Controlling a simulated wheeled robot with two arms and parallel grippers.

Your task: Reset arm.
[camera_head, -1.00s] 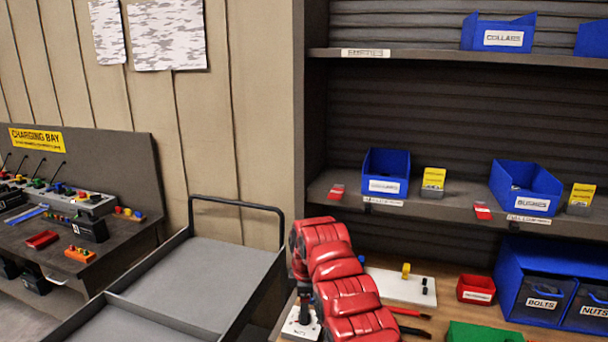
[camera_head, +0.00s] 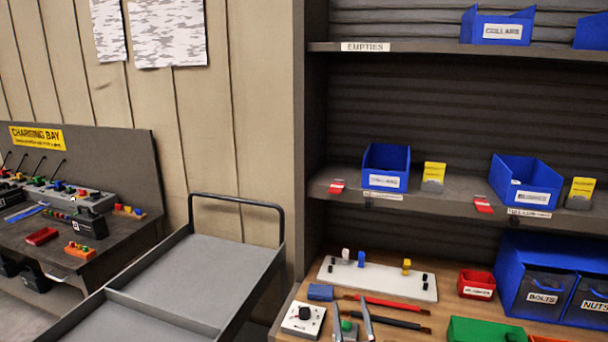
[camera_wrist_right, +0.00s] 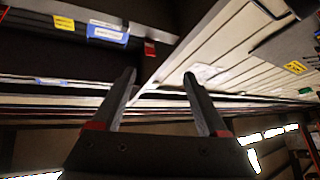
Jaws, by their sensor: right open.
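My right gripper (camera_head: 350,316) pokes up at the bottom of the head view, in front of the wooden workbench (camera_head: 290,325). Only its two grey fingers show there, apart and with nothing held between them. In the right wrist view my right gripper (camera_wrist_right: 158,80) is also open and empty, its fingers pointing toward the panelled wall and the shelf. My left gripper is in neither view.
The bench carries a white board with pegs (camera_head: 380,278), red and black tools (camera_head: 385,301), a white block with a black knob (camera_head: 303,319) and a red bin (camera_head: 476,284). Blue bins (camera_head: 386,167) stand on the shelf. A grey cart (camera_head: 190,275) stands left, mostly empty.

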